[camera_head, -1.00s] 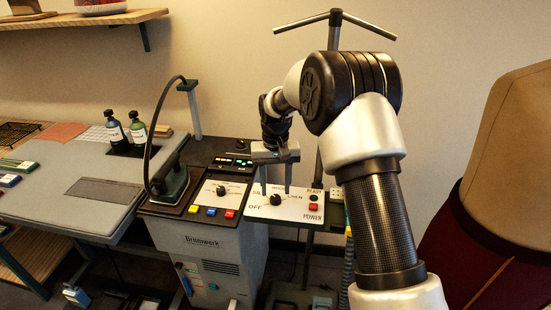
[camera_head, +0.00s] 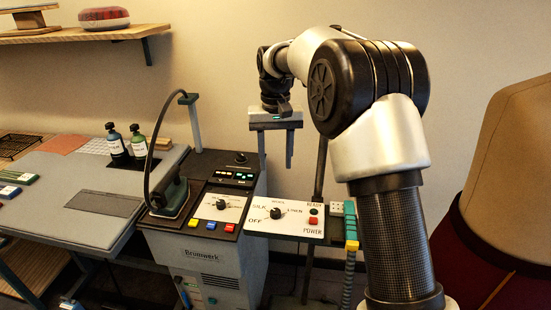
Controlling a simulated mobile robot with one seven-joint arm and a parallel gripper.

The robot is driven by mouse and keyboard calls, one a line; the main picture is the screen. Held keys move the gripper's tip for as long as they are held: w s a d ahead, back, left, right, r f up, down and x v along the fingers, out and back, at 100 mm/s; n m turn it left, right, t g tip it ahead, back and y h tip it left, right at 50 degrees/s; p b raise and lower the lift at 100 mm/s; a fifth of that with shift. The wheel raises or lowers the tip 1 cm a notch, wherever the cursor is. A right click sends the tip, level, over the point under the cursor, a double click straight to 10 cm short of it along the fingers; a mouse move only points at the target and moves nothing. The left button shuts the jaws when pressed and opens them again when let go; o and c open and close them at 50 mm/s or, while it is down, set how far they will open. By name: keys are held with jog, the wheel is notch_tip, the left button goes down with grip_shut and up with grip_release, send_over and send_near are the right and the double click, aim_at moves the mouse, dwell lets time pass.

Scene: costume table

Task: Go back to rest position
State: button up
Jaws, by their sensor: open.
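My gripper (camera_head: 276,158) hangs in the air, fingers pointing down and apart, with nothing between them. It is above and behind the white control panel (camera_head: 292,230), clear of it. The panel carries a black dial (camera_head: 277,213) with SILK, LINEN and OFF marks around it, a red POWER button and a dark READY lamp. My arm arches over from the right side of the view.
An iron (camera_head: 171,195) stands on the steam station (camera_head: 205,262), its cord rising to a post. Two bottles (camera_head: 116,146) stand on the ironing board (camera_head: 75,200) at left. A dress form (camera_head: 508,190) is at right. Wall shelves (camera_head: 90,34) are upper left.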

jog(key=s+d+r+t+p, duration=0.1)
jog(key=s+d+r+t, duration=0.1)
jog(key=s+d+r, duration=0.4)
jog(key=s+d+r+t+p, duration=0.1)
jog(key=s+r, duration=0.7)
jog(key=s, duration=0.2)
jog(key=s+d+f+t, duration=0.1)
jog(key=s+d, duration=0.1)
jog(key=s, duration=0.6)
jog(key=s+d+f+t+p, duration=0.1)
jog(key=s+d+f, duration=0.1)
jog(key=s, duration=0.6)
jog(key=shift+s+d+m+t, duration=0.3)
jog(key=shift+m, duration=0.1)
